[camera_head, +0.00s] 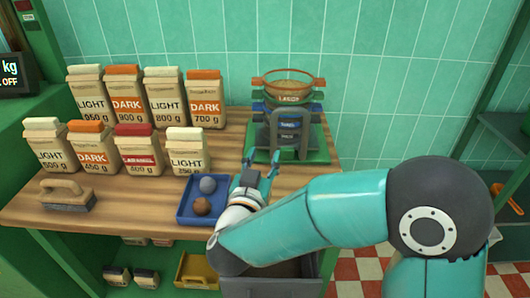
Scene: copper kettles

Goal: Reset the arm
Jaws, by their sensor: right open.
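My right arm comes in from the right in the head view, bent at a large dark joint. I see nothing between the fingers. The wrist is just right of the blue tray (184,213) and partly covers its right side. My left gripper is not in view.
A green stand (318,148) carries stacked sieves (289,91). Several coffee bags (205,105) stand in two rows. A brush (67,196) lies at left. A yellow bin (196,271) sits below.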

